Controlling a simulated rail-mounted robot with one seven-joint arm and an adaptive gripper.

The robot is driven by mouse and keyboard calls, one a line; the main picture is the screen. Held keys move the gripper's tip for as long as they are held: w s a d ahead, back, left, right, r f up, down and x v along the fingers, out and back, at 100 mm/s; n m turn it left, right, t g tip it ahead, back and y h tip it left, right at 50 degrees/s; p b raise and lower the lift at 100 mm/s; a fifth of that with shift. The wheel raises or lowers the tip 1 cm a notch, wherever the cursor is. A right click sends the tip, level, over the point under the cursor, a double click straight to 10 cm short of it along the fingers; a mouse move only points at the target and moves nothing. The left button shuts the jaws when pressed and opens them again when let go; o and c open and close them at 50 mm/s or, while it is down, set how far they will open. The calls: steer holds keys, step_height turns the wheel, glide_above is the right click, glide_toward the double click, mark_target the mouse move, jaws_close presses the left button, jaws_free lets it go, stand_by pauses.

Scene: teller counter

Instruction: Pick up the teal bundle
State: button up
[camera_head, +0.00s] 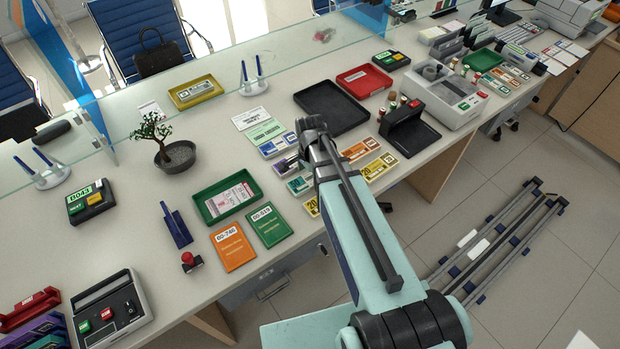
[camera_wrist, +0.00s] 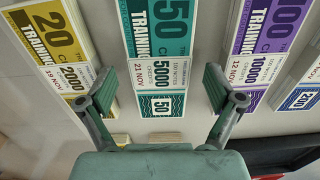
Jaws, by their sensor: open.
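The teal bundle (camera_wrist: 160,52), marked 50, lies on the counter at the top middle of the wrist view. In the head view its teal end (camera_head: 299,186) shows just left of my arm, which hides part of the area. My gripper (camera_wrist: 158,88) is open and empty. In the wrist view its two fingers appear on either side of the teal bundle, with the bundle's near end between them. I cannot tell how high the fingers are above it.
In the wrist view a yellow bundle (camera_wrist: 52,35) lies left and a purple bundle (camera_wrist: 265,40) right, with narrow gaps. A glass screen runs along the back.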

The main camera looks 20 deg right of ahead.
steer(key=c, duration=1.3)
